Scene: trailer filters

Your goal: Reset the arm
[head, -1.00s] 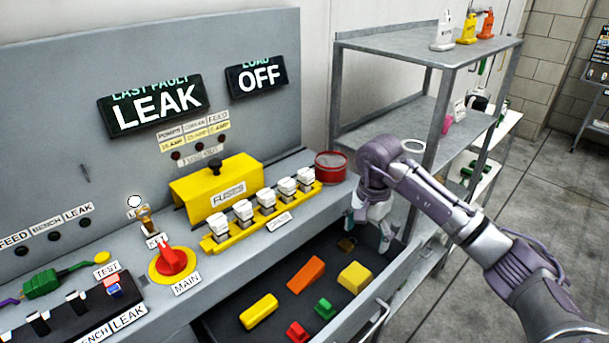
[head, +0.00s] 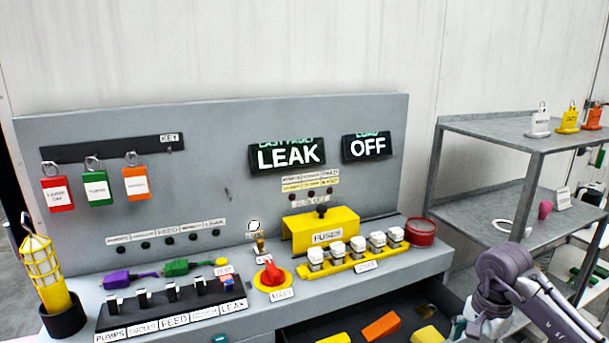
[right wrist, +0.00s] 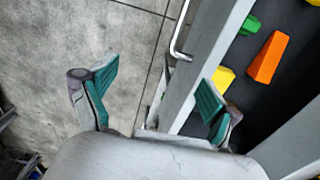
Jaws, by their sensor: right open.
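My right arm (head: 525,297) comes in from the lower right of the head view, with its wrist beside the right end of the open drawer (head: 295,337). In the right wrist view my right gripper (right wrist: 157,85) is open, with two teal-padded fingers spread apart and nothing between them. The drawer's front wall (right wrist: 213,62) and handle (right wrist: 179,38) lie beyond the fingers in that view. My left gripper is in neither view.
The drawer holds an orange wedge (right wrist: 268,57), a green piece (right wrist: 250,25) and yellow blocks. The grey panel bench carries a yellow fuse cover (head: 322,230), a red main switch (head: 270,275) and a red tin (head: 421,232). Metal shelves (head: 490,130) stand right. Bare floor (right wrist: 60,40) lies outside the drawer.

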